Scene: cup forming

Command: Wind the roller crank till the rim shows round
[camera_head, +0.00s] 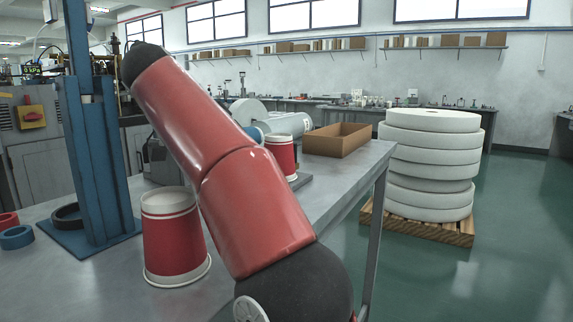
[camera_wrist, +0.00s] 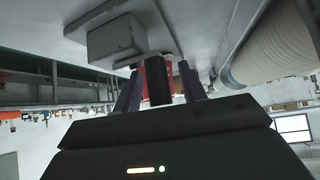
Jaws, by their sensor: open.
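In the wrist view, which looks upside down, my gripper (camera_wrist: 160,70) is open. Its two dark fingers stand either side of a black upright cylinder (camera_wrist: 156,82), which looks like the crank's handle grip; I cannot tell whether they touch it. A red shape (camera_wrist: 169,64) shows just behind. A grey box-like body (camera_wrist: 117,39) is beyond, to the left. In the head view, a red cup with a white top (camera_head: 282,152) stands on a grey base, partly behind my red arm. Its rim is too small to judge. My gripper and the crank are hidden there.
A larger red and white cup (camera_head: 175,243) stands on the metal table (camera_head: 95,296) near a blue column (camera_head: 95,150). Red and blue rings (camera_head: 16,237) lie left. A cardboard box (camera_head: 337,139) sits at the back. White rolls (camera_head: 430,160) are stacked on a pallet right.

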